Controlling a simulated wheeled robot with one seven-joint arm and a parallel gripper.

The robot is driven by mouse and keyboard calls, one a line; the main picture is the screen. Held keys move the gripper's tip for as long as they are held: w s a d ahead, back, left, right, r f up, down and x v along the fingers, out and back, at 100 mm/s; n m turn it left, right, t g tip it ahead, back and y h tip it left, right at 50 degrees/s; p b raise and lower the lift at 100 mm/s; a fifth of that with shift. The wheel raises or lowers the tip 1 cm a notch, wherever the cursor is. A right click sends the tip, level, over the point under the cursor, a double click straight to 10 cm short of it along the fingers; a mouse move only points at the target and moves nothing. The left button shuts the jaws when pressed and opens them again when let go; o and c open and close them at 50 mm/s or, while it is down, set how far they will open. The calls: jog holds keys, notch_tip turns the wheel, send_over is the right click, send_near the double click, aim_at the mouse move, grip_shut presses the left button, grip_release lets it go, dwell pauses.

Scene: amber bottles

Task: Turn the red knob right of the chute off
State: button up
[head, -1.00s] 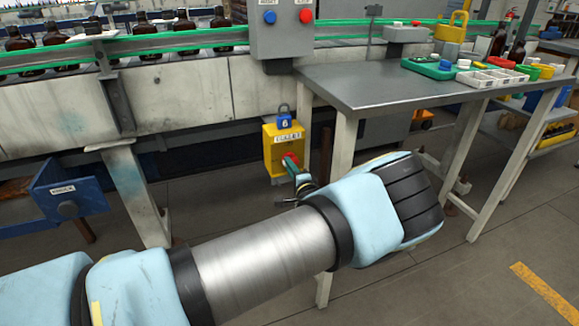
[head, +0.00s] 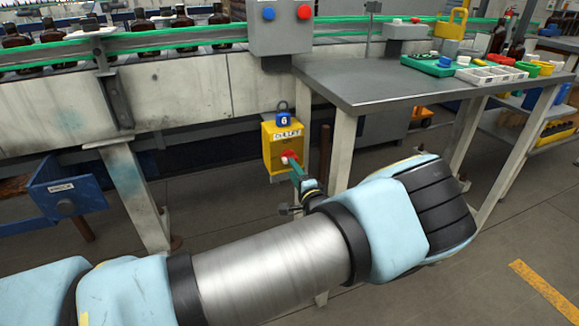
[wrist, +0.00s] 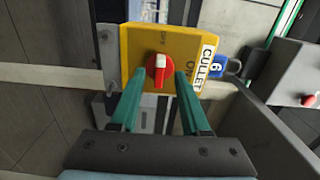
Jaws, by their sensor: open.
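The red knob (wrist: 159,71) sits on the face of a yellow box (wrist: 138,40) labelled CULLET. Its white mark points to the top of the wrist view, toward small lettering that seems to read OFF; ON is to its right. My gripper (wrist: 158,78) is open, its green fingertips one on each side of the knob's lower part in the picture. I cannot tell whether they touch it. In the head view the box (head: 270,150) hangs below the conveyor, with the knob (head: 290,156) partly hidden behind my gripper (head: 297,168).
A blue padlock (head: 283,119) marked 6 is on top of the box. A grey table (head: 400,85) and its leg (head: 342,150) stand close on the right. A grey control box (head: 283,28) with blue and red buttons is above.

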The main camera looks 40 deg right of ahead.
jog(key=v, duration=0.6)
jog(key=shift+s+a+b, duration=0.2)
jog(key=shift+s+b, duration=0.1)
jog(key=shift+b, duration=0.05)
